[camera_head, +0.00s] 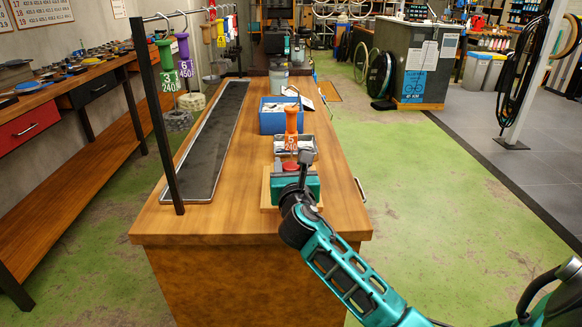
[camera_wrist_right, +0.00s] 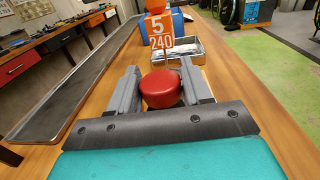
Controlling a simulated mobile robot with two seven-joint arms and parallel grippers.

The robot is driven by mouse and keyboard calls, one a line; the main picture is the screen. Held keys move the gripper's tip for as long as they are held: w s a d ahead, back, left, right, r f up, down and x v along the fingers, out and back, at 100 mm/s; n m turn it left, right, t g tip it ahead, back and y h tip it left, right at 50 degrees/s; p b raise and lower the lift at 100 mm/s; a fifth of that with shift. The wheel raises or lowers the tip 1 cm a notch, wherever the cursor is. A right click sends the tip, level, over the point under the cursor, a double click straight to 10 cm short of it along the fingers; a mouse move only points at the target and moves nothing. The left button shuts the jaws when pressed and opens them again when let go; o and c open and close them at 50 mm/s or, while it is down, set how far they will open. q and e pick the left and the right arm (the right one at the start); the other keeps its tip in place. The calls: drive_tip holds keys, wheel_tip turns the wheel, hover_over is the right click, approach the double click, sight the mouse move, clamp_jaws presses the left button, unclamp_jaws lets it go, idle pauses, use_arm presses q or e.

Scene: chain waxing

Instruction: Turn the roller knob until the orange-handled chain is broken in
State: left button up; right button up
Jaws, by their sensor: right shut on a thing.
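In the head view the red knob (camera_head: 290,167) shows just past my gripper (camera_head: 303,165). The orange-handled chain holder (camera_head: 291,122), with a tag reading 5 and 240, stands upright just behind the machine; it also shows in the right wrist view (camera_wrist_right: 157,30). The chain itself cannot be made out. My left gripper is not in view.
A metal tray (camera_head: 313,142) and a blue box (camera_head: 269,118) stand behind the machine. A long dark tray (camera_head: 209,150) lies along the left of the bench (camera_head: 237,215). A rack (camera_head: 162,110) above it carries green (camera_head: 166,60), purple (camera_head: 184,50) and other handles.

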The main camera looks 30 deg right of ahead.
drive_tip(key=shift+c, duration=1.1)
drive_tip(key=shift+m+h, duration=0.3)
drive_tip(key=m+g+h+p, duration=0.1)
drive_tip(key=m+g+h, duration=0.2)
drive_tip(key=h, duration=0.1)
drive_tip(key=shift+a+r+g, duration=0.1)
drive_tip(key=shift+a+g, duration=0.05)
drive_tip(key=shift+g, duration=0.15)
drive_tip(key=m+g+h, duration=0.2)
drive_tip(key=m+g, duration=0.1)
drive_tip(key=g, duration=0.1)
drive_tip(key=m+g+h, duration=0.2)
drive_tip(key=m+g, duration=0.1)
drive_tip(key=shift+g, duration=0.4)
drive_tip(key=shift+h, duration=0.3)
drive_tip(key=o, duration=0.9)
drive_tip(key=shift+o, duration=0.2)
